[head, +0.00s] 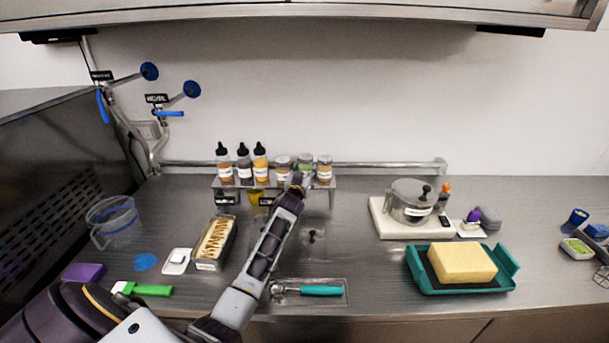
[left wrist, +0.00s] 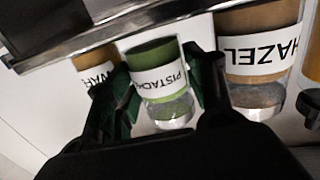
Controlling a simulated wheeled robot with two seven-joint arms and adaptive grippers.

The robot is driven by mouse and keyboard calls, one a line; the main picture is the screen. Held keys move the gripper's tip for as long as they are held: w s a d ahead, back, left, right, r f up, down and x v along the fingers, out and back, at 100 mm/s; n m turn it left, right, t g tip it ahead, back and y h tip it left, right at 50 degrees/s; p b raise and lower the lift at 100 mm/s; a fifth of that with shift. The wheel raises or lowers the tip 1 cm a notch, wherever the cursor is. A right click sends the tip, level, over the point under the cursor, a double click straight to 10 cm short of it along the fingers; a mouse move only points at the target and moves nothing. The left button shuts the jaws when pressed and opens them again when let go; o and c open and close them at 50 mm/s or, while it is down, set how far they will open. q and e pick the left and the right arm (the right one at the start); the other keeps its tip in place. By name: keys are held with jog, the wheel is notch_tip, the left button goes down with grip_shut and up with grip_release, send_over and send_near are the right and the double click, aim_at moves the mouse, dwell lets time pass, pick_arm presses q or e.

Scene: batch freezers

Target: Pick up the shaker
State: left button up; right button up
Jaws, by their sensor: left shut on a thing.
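The shaker with green contents, labelled PISTACHIO in the left wrist view (left wrist: 162,82), stands among other shakers on the small raised shelf in the head view (head: 305,161). My left gripper (head: 298,180) reaches up to the shelf front, and its arm covers part of the scene behind it. In the left wrist view, the dark fingers of my left gripper (left wrist: 157,78) lie on both sides of the pistachio shaker and are shut on it. My right gripper is not in view.
A HAZEL-labelled shaker (left wrist: 258,50) and a brown shaker (left wrist: 95,65) stand close on either side. Several squeeze bottles (head: 243,166) share the metal shelf (head: 228,186). A loaf tin (head: 208,265), a scoop (head: 320,291) and a teal tray (head: 465,289) are on the counter.

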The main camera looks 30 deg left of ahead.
pick_arm(q)
notch_tip(320, 180, up, 17)
jog(key=b, duration=0.1)
dwell(0.4)
dwell(0.4)
jog(key=o, duration=0.4)
jog(key=c, duration=0.4)
jog(key=shift+c, duration=0.2)
jog(key=shift+f, duration=0.1)
